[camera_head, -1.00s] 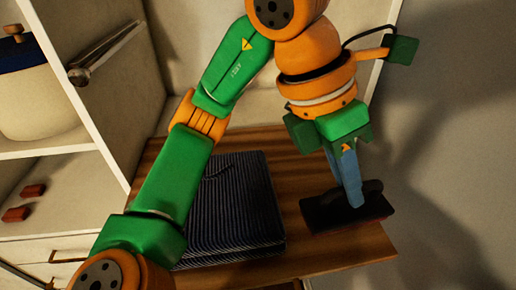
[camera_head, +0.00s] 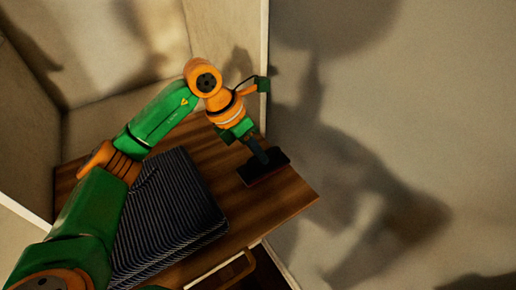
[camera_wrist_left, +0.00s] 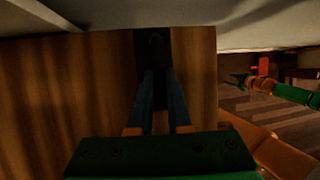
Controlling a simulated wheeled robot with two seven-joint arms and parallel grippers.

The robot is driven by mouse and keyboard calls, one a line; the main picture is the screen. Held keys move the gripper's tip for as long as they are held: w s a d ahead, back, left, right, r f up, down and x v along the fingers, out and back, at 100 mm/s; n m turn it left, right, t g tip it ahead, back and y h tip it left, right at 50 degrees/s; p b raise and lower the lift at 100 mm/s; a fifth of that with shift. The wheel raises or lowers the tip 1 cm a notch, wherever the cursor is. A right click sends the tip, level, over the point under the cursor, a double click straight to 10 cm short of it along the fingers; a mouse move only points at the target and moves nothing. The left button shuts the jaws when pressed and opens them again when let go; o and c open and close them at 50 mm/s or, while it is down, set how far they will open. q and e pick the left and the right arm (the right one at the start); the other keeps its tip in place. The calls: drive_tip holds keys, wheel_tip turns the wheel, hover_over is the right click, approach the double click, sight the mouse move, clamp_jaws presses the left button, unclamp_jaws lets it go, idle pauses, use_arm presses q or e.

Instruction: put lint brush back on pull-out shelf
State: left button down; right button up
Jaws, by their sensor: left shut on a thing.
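The lint brush (camera_head: 264,170) is dark, with a flat head, and is at the right part of the wooden pull-out shelf (camera_head: 276,207). My left gripper (camera_head: 261,158) points down from above and is shut on the lint brush. In the left wrist view its two blue fingers (camera_wrist_left: 157,95) are close together around the dark brush (camera_wrist_left: 154,48), over the wood surface. The brush looks flat on or just above the shelf; I cannot tell if it touches.
A folded dark striped cloth (camera_head: 172,215) lies on the shelf left of the brush, with a gap between. Cabinet walls stand behind and left. A panel edge (camera_head: 265,75) and a plain wall are on the right.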

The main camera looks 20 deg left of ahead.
use_arm(q)
drive_tip(key=shift+f, duration=0.8)
drive_tip(key=c, duration=0.9)
unclamp_jaws()
drive_tip(key=shift+o, duration=0.2)
drive_tip(key=shift+r, duration=0.1)
use_arm(e)
drive_tip(key=shift+r, duration=0.2)
drive_tip(key=shift+r, duration=0.1)
use_arm(q)
drive_tip(key=shift+a+r, duration=0.1)
drive_tip(key=shift+r, duration=0.2)
drive_tip(key=b+v, duration=0.1)
drive_tip(key=v, duration=1)
drive_tip(key=shift+a+r, duration=0.15)
drive_tip(key=shift+r, duration=0.15)
use_arm(e)
drive_tip(key=shift+f, duration=0.6)
use_arm(q)
drive_tip(key=shift+s+f, duration=0.1)
drive_tip(key=shift+s, duration=0.05)
